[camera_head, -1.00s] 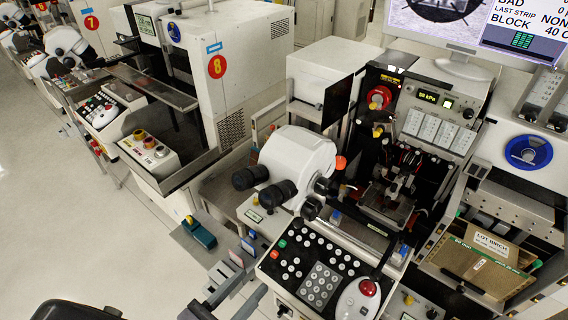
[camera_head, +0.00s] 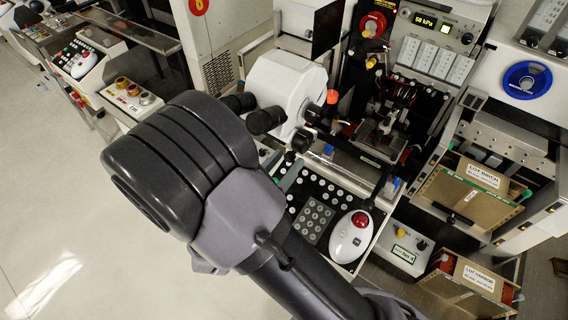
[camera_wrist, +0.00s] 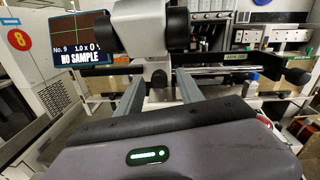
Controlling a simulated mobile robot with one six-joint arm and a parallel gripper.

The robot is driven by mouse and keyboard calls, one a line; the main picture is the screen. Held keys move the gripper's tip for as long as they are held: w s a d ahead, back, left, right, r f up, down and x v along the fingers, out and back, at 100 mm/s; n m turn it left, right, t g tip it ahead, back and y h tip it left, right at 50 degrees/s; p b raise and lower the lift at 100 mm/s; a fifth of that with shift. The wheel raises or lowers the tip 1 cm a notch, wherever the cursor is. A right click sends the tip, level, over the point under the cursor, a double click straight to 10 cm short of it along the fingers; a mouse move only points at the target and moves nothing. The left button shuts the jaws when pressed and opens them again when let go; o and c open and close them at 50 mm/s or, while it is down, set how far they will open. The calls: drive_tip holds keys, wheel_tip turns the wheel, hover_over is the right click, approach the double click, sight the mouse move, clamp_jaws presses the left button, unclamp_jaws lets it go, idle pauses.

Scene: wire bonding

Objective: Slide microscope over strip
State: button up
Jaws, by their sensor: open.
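The white microscope (camera_head: 285,88) with black eyepieces stands left of the bonder's work area (camera_head: 382,140) in the head view. It also shows close up at the top of the wrist view (camera_wrist: 150,32), with a black horizontal bar behind its lower part. My gripper (camera_wrist: 158,86) is open in the wrist view, its two grey fingers pointing toward the microscope's lower part. That part shows between the fingertips; I cannot tell whether they touch it. I cannot make out the strip clearly.
A keypad panel (camera_head: 312,205) and a white mouse-like control with a red ball (camera_head: 351,236) lie in front of the microscope. Brown lot boxes (camera_head: 478,192) stand at right. A screen (camera_wrist: 82,38) reads "NO SAMPLE". Open floor (camera_head: 60,210) is at left.

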drive_tip(key=shift+c, duration=0.2)
clamp_jaws()
idle(1.2)
